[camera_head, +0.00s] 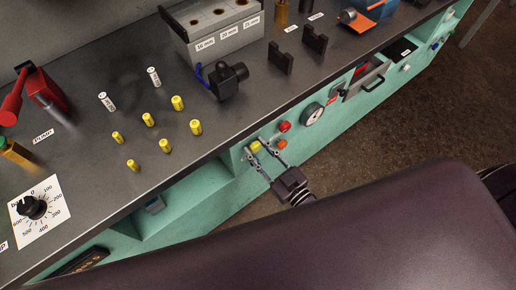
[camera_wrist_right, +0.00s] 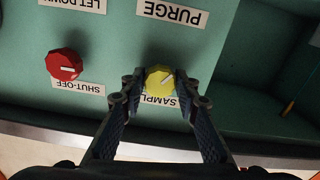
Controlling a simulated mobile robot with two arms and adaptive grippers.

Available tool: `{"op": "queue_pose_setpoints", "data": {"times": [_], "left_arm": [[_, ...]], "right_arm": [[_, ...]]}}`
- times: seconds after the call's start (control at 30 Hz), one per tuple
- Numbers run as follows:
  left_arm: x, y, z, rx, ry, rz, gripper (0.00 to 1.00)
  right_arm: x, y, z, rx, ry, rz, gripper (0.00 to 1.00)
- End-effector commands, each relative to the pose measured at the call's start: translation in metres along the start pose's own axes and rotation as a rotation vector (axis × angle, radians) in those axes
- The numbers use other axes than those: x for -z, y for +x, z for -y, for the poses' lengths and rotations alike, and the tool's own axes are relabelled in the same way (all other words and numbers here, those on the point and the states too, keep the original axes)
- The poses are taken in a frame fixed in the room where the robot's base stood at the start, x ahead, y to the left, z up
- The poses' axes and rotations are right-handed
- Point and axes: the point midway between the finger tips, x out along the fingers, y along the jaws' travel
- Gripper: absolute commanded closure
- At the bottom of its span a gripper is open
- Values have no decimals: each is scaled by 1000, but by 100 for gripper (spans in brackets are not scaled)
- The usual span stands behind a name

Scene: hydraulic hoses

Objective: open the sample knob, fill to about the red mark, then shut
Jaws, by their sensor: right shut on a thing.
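The yellow sample knob (camera_head: 255,146) sits on the green front panel of the bench. In the right wrist view, which shows the panel upside down, the knob (camera_wrist_right: 159,79) has a pale line slanting to the upper right and partly covers its SAMPLE label (camera_wrist_right: 157,99). My right gripper (camera_wrist_right: 162,82) is shut on the knob, one finger on each side; in the head view the gripper (camera_head: 264,154) reaches it from below right. I cannot make out a sample vessel or a red fill mark. My left gripper is not in view.
A red SHUT-OFF knob (camera_wrist_right: 65,65) is close beside the gripper. A round gauge (camera_head: 313,115) and an orange knob (camera_head: 282,144) are on the same panel. An open recess (camera_wrist_right: 270,70) lies to the right in the wrist view. Several yellow caps (camera_head: 149,119) stand on the benchtop.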

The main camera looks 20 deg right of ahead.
Motion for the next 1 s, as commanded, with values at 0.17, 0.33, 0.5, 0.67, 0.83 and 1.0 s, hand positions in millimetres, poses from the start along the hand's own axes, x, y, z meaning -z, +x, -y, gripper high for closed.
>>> {"op": "queue_pose_setpoints", "data": {"times": [0.17,0.33,0.5,0.67,0.83,1.0], "left_arm": [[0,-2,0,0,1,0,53],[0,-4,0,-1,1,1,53],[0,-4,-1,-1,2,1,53],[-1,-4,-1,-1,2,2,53],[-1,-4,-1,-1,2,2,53],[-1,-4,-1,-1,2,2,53]], "right_arm": [[1,0,0,-1,-99,0,95],[0,0,0,-1,-234,1,95],[0,0,0,-1,-372,1,95],[0,0,0,-1,-485,1,95],[0,0,0,0,-578,1,95],[0,0,0,0,-635,0,95]]}}
